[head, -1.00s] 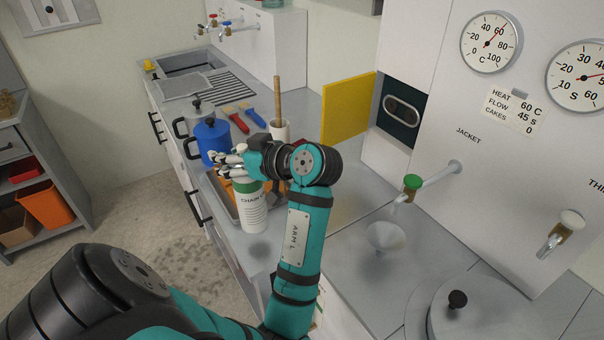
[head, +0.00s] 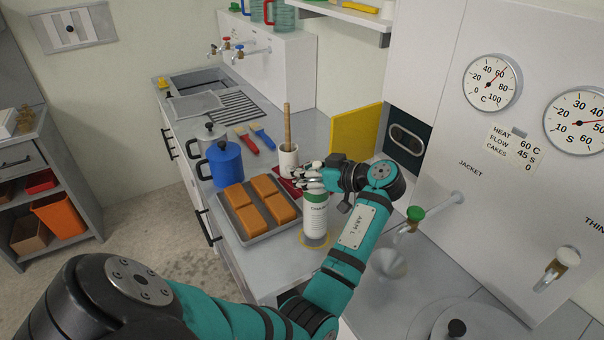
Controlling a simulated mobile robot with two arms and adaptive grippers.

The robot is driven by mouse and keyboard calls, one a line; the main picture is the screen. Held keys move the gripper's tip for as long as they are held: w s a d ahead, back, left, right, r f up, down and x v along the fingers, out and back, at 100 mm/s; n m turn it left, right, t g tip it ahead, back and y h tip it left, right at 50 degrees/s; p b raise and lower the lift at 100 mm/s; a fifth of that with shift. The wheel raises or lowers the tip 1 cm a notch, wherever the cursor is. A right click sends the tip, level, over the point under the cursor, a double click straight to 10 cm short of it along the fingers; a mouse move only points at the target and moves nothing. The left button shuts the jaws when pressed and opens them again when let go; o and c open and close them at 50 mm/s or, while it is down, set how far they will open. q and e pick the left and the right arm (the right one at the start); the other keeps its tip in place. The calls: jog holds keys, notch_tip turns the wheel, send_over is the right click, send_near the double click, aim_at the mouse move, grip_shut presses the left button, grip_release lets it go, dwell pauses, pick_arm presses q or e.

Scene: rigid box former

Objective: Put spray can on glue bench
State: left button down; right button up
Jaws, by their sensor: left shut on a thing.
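The spray can (head: 315,219) is white with a green band at its top and printed text starting "CHAIN". The can is upright, over a thin yellow ring (head: 300,249) marked on the grey bench top (head: 258,268). Its base is at or very close to the surface; I cannot tell whether it touches. I take this bench to be the glue bench, though no label shows. My right gripper is not in view.
A tray (head: 247,239) of orange blocks lies just left of the can. A blue pot (head: 225,165), a grey pot (head: 209,134) and a white holder (head: 288,162) with a stick stand behind. A green-handled tap (head: 415,213) and a funnel (head: 389,263) are right of my arm.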

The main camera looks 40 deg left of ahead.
aim_at(316, 201)
pick_arm(q)
jog(key=shift+f, duration=1.15)
jog(key=shift+c, duration=1.2)
grip_release()
jog(key=shift+r, duration=0.1)
jog(key=b+v, duration=0.2)
jog(key=v, duration=0.5)
jog(key=shift+d+r, duration=0.1)
jog(key=shift+d, duration=0.15)
